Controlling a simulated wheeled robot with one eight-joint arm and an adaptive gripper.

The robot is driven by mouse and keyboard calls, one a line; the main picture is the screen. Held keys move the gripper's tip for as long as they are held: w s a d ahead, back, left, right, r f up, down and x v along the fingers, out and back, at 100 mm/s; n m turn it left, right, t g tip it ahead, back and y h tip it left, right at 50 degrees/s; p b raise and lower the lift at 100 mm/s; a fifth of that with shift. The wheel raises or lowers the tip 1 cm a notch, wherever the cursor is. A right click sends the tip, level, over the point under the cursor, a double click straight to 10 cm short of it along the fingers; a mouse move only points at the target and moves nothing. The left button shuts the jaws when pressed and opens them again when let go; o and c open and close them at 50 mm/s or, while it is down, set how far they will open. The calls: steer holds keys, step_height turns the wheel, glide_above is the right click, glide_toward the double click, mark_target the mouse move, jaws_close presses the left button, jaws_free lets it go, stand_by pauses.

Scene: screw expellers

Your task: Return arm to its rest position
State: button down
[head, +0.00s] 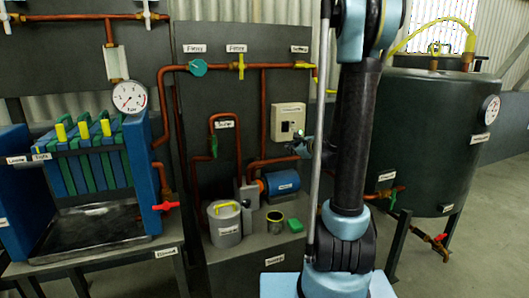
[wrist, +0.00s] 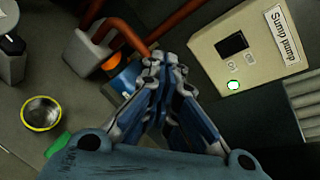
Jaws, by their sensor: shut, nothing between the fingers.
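My arm rises upright in the middle right of the head view, in front of the panel and the dark green tank. My gripper (wrist: 160,75) shows in the wrist view with its fingers together and nothing between them. In the head view only a small part of it (head: 303,146) shows beside my arm, near the control box. The control box (wrist: 253,60), labelled "Sump pump", lies to the right of the fingers in the wrist view. It also shows in the head view (head: 288,121). I cannot tell the gap between the fingers and the box.
A blue pump (head: 281,183), a grey lidded pot (head: 224,224) and an open cup (head: 276,221) stand low before the panel. Copper pipes run up it. A filter press (head: 145,175) stands left; the dark green tank (head: 430,150) stands right. Open floor lies at far right.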

steer(key=s+a+f+n+g+h, duration=0.1)
steer(key=s+f+n+g, duration=0.15)
steer(key=s+n, duration=0.5)
steer(key=s+a+f+n+g+h, duration=0.1)
steer(key=s+n+g, duration=0.3)
steer(key=s, duration=0.7)
steer(key=s+d+f+n+g+h, duration=0.1)
steer(key=s+d+n, duration=0.3)
steer(key=s, duration=0.6)
steer(key=s+d+f+n+g+h, duration=0.2)
steer(key=s+d+f+n+h, duration=0.2)
steer(key=s+n, duration=0.3)
steer(key=s, duration=0.3)
steer(key=shift+d+f+n, duration=0.15)
steer(key=shift+f+n, duration=0.05)
steer(key=shift+n, duration=0.15)
steer(key=shift+w+f, duration=0.2)
steer(key=shift+w, duration=0.15)
